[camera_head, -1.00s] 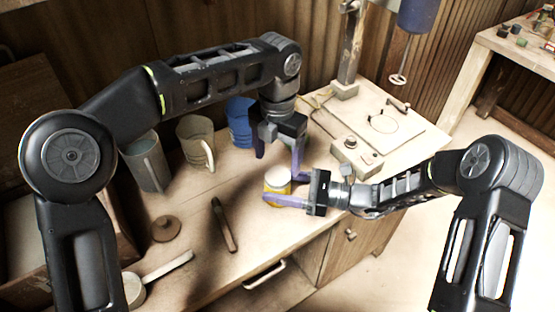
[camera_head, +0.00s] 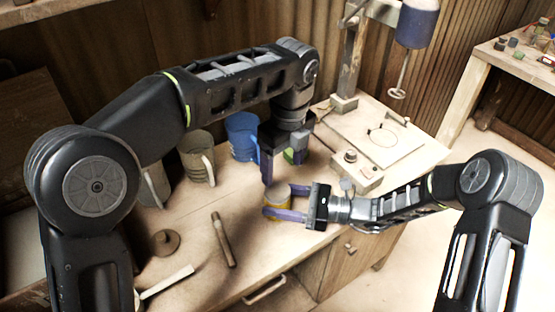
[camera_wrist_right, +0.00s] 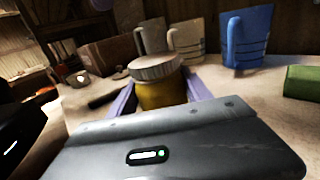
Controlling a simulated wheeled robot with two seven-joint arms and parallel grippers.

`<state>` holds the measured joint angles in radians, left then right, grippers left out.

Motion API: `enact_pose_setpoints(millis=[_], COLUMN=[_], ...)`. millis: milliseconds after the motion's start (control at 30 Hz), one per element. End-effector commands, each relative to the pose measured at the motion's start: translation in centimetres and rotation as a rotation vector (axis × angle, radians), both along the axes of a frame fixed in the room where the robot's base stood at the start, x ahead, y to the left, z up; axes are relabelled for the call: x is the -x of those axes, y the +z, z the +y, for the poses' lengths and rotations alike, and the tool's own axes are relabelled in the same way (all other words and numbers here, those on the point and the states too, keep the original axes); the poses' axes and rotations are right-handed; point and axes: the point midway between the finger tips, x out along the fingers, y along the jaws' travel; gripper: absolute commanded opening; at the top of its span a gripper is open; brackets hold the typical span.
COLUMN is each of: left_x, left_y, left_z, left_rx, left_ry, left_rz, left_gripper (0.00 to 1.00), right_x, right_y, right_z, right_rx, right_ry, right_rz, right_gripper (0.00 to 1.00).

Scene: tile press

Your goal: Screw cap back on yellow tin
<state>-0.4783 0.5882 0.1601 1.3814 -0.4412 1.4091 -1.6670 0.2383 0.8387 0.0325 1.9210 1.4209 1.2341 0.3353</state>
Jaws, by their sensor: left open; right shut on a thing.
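The yellow tin (camera_head: 277,201) stands on the workbench near its front edge. My right gripper (camera_head: 270,202) is shut around the tin's sides. In the right wrist view the tin (camera_wrist_right: 160,95) sits between the purple fingers. A pale round cap (camera_wrist_right: 155,67) rests on its top; I cannot tell how tightly it is screwed. The cap also shows in the head view (camera_head: 278,189).
A blue mug (camera_head: 242,137) and a beige mug (camera_head: 196,157) stand behind, left of the tin. A green block (camera_wrist_right: 303,82) lies at the right in the wrist view. A dark stick-like tool (camera_head: 223,240) and a brown disc (camera_head: 166,242) lie to the left.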

Motion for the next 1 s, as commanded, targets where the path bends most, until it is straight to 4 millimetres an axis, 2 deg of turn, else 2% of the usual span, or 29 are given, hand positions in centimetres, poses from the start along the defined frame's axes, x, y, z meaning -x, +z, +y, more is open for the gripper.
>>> enact_pose_setpoints(millis=[100, 600, 800, 1000], left_x=[-0.1, -0.7, -0.6, -0.6], left_y=[0.3, 0.5, 0.5, 0.5], left_z=[0.2, 1.5, 1.3, 1.3], left_rx=[0.016, 0.068, 0.071, 0.070], left_ry=[0.316, 1.681, 2.049, 2.198], left_rz=[-0.013, -0.029, -0.029, -0.035], left_gripper=[0.73, 0.73, 0.73, 0.73], right_x=[0.0, 0.0, 0.0, 0.0], right_y=[0.0, 0.0, 0.0, 0.0], right_z=[0.0, 0.0, 0.0, 0.0], right_rx=[0.001, 0.000, 0.000, 0.000], right_ry=[0.000, 0.000, 0.000, 0.000], right_rz=[0.000, 0.000, 0.000, 0.000], right_gripper=[0.00, 0.00, 0.00, 0.00])
